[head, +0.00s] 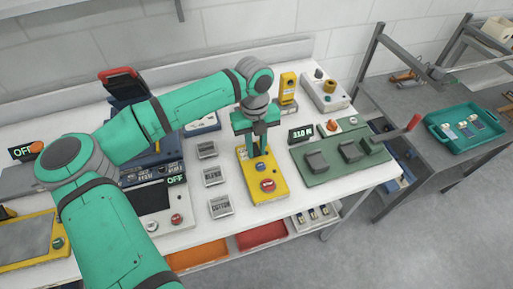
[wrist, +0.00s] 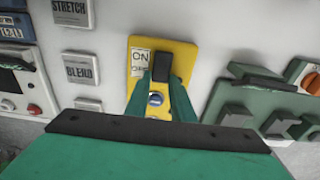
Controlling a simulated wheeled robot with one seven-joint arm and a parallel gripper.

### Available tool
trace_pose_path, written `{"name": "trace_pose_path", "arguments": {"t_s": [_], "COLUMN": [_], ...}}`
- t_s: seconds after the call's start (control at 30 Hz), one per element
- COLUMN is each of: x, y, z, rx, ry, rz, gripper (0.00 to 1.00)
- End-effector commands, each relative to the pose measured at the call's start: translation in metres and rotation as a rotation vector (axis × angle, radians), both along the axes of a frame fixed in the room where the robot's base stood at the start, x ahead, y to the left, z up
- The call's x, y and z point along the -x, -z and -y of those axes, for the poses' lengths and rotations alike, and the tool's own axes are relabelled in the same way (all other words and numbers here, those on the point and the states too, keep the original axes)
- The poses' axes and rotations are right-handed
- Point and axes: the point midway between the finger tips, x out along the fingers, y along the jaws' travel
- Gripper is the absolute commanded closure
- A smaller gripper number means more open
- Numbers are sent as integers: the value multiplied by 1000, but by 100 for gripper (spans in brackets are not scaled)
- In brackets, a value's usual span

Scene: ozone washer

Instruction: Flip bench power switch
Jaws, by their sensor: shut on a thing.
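The yellow switch box (head: 279,174) sits on the white bench and carries a red button near its front end. It also shows in the wrist view (wrist: 186,53), with an ON/OFF label (wrist: 140,62) and a black switch lever (wrist: 161,66). My gripper (wrist: 160,83) is over the box with its green fingers on both sides of the lever, shut on it. In the head view my gripper (head: 256,148) points down at the box and hides the lever. Which way the lever is set cannot be told.
Small labelled blocks (head: 213,176) stand left of the box. A green fixture (head: 335,158) with dark blocks and a red-handled lever is close on its right. A tall yellow device (head: 288,87) stands behind. A teal tray (head: 440,120) is on the side table.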

Motion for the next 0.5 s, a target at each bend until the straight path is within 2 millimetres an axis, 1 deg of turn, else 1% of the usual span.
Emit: {"name": "trace_pose_path", "arguments": {"t_s": [0.23,0.5], "x": [-6,-7], "y": [-2,-3], "z": [-3,-4], "rx": [45,66], "ry": [-5,-2], "rz": [-155,-212], "gripper": [100,100]}}
